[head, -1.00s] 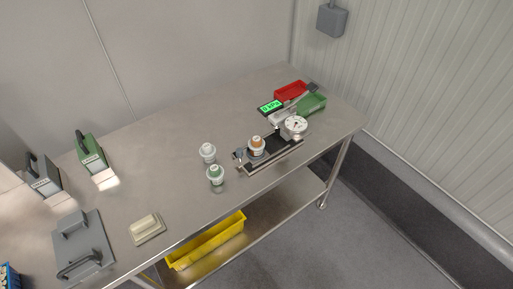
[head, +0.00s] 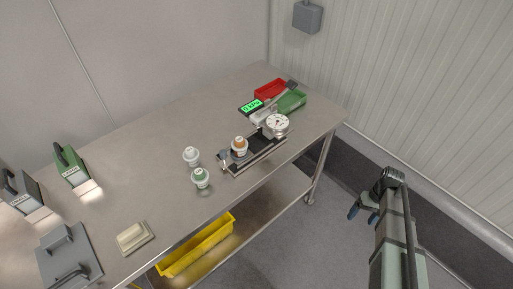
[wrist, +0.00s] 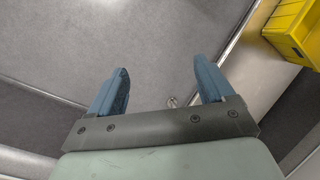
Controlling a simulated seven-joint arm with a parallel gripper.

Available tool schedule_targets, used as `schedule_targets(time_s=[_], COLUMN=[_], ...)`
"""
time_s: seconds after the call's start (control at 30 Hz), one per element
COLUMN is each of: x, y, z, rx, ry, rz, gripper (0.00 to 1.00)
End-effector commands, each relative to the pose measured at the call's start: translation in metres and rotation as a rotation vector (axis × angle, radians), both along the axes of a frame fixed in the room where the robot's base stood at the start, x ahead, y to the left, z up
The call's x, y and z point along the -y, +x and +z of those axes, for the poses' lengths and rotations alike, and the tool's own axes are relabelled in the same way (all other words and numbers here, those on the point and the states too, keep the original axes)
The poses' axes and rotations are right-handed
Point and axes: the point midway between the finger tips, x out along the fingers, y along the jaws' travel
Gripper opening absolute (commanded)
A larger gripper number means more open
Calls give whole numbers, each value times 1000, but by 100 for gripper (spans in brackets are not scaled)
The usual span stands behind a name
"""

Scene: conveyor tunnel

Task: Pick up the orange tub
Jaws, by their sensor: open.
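The orange tub (head: 239,146) is a small tub with an orange-brown top and a pale rim. It sits on the black test device (head: 254,155) near the front edge of the steel table. My gripper (head: 357,214) is out over the floor, to the right of the table and well apart from the tub. In the wrist view my gripper (wrist: 160,88) shows two blue fingers spread wide with nothing between them. The tub is not in the wrist view.
A white tub (head: 191,157) and a green-topped tub (head: 201,178) stand left of the device. A round gauge (head: 277,125), a red tray (head: 270,90) and a green tray (head: 291,102) lie right of it. A yellow bin (head: 197,245) is on the lower shelf.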

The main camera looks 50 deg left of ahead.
Motion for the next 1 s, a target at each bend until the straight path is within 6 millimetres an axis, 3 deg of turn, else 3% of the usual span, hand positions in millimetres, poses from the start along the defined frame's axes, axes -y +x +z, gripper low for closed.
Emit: schedule_targets(time_s=[0.03, 0.2, 0.57, 0.77, 0.9, 1.0], x=[-20, -76, -197, -265, -318, -348], y=[11, 29, 38, 23, -11, -41], z=[15, 65, 190, 268, 320, 343], rx=[12, 39, 90, 115, 121, 117], ry=[17, 66, 175, 235, 268, 278], rz=[32, 137, 368, 501, 592, 631], gripper=[81, 81, 81, 81, 81, 81])
